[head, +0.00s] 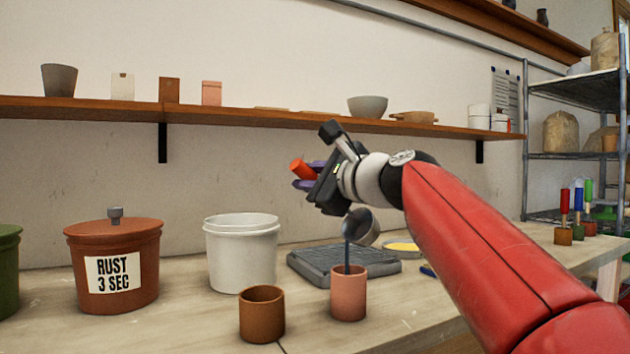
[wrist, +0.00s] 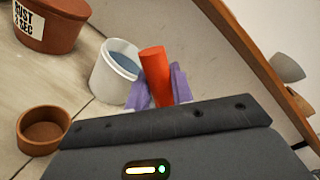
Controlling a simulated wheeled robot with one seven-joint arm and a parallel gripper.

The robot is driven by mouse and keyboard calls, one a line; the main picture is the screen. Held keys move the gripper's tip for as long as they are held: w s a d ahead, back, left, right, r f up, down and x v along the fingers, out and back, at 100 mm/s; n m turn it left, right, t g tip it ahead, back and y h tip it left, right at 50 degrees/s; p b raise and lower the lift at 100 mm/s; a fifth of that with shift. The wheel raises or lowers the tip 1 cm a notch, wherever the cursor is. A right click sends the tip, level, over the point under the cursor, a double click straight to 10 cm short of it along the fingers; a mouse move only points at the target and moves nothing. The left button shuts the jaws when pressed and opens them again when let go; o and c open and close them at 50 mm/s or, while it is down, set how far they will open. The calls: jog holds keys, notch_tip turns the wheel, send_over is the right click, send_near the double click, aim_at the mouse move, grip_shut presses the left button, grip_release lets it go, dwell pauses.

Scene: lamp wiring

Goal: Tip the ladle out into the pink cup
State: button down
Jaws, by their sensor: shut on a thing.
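My gripper (head: 306,176) has purple fingertips, shut on the orange-red handle (head: 301,168) of the ladle. The handle also shows in the wrist view (wrist: 153,72) between the purple fingers (wrist: 178,84). The ladle's grey bowl (head: 365,230) is tilted over the pink cup (head: 348,298). A dark blue-grey stream (head: 347,257) runs from the bowl's lip down to the cup's mouth. The pink cup stands upright on the bench in the head view. I cannot see the cup's inside level, and neither bowl nor pink cup shows in the wrist view.
A brown cup (head: 261,316) stands just left of the pink cup. A white bucket (head: 241,256) holds blue-grey liquid, seen in the wrist view. A lidded rust crock (head: 113,262) is further left. A dark ridged tray (head: 312,266) and a yellow-filled dish (head: 402,247) lie behind.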

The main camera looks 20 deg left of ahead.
jog(key=s+a+f+n+b, duration=0.2)
jog(key=s+f+n+b, duration=0.2)
jog(key=f+n+b, duration=0.2)
jog(key=shift+s+a+f+b, duration=0.25)
jog(key=shift+f+b, duration=0.25)
jog(key=shift+b, duration=0.6)
dwell(2.3)
